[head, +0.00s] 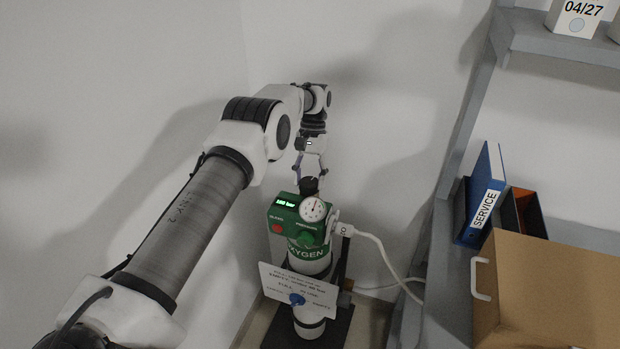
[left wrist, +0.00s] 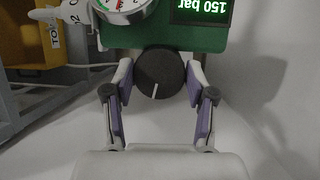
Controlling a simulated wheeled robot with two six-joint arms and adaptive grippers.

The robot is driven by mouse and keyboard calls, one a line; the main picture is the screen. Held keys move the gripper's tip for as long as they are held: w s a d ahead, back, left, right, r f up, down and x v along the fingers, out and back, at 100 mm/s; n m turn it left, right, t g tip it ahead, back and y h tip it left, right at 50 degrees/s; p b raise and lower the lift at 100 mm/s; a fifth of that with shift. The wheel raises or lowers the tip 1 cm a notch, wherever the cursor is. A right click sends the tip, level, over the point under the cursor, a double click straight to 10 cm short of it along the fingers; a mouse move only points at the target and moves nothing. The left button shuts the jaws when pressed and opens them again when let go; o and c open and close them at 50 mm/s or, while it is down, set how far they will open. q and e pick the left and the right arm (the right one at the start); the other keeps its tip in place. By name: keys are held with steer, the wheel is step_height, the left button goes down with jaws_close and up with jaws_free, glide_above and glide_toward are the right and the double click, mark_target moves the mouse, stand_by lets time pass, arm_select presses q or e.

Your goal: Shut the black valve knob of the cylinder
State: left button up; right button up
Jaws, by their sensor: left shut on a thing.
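The black valve knob (left wrist: 159,74) sits on top of the cylinder's green head block (head: 287,213), beside a round dial gauge (head: 312,209). In the left wrist view the knob carries a white line, and the green display (left wrist: 203,10) there reads 150 bar. My left gripper (head: 312,172) reaches down from above and is shut on the knob, one finger on each side of it. In the head view the knob (head: 309,186) is partly covered by the fingers. The white cylinder (head: 309,257) stands upright with a green OXYGEN band. My right gripper is out of view.
A white instruction card (head: 300,287) with a blue knob hangs on the cylinder's front. A white hose (head: 383,250) runs right towards the grey shelf (head: 436,240). A cardboard box (head: 555,295) and blue SERVICE binder (head: 484,197) stand on the shelf. Walls rise behind and left.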

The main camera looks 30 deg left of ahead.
mark_target(309, 181)
arm_select(q)
steer(key=shift+s+f+n+h, duration=0.15)
steer(key=shift+n+h, duration=0.25)
steer(key=shift+n, duration=0.7)
steer(key=o, duration=1.2)
step_height(309, 181, up, 10)
steer(key=shift+r, duration=0.1)
